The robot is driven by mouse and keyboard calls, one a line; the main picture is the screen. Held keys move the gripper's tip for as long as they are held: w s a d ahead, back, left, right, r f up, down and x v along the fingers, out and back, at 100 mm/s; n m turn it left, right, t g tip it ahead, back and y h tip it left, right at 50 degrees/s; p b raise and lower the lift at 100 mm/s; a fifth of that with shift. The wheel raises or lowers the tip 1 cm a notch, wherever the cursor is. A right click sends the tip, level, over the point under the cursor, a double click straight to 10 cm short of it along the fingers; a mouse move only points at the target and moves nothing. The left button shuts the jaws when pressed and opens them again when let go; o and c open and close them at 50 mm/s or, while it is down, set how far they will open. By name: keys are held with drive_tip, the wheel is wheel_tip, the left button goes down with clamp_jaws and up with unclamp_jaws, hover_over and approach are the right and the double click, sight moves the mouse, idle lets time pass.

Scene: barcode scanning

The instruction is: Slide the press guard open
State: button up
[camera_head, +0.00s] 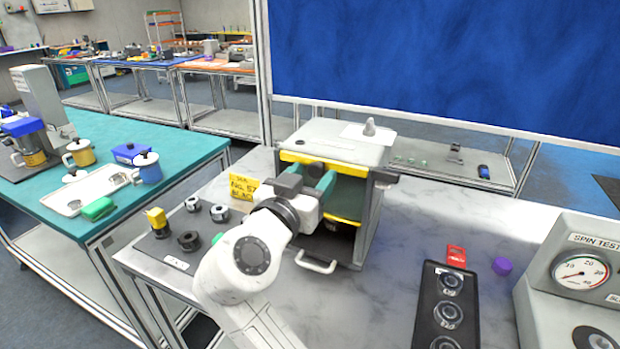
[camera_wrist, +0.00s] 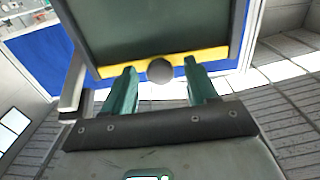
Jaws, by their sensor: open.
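The press (camera_head: 372,210) is a pale grey box on the marble-topped bench, with a dark green guard panel (camera_head: 348,192) edged in yellow at its front. In the wrist view the guard (camera_wrist: 160,30) fills the upper middle, with a yellow strip along its lower edge. A round grey knob (camera_wrist: 160,71) sits on that strip. My gripper (camera_head: 314,172) is at the front of the press with its teal fingers open. In the wrist view the fingertips (camera_wrist: 160,66) are on either side of the knob, with gaps showing. My wrist hides part of the press front.
A white handle (camera_head: 316,264) sticks out low at the press front. A yellow sign (camera_head: 243,188) and several dark round parts stand left. The bench between is clear.

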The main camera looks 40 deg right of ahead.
drive_tip(key=shift+a, duration=0.1)
drive_tip(key=b+v, duration=0.2)
drive_tip(key=v, duration=0.8)
drive_tip(key=shift+s+a, duration=0.15)
drive_tip(key=shift+a, duration=0.1)
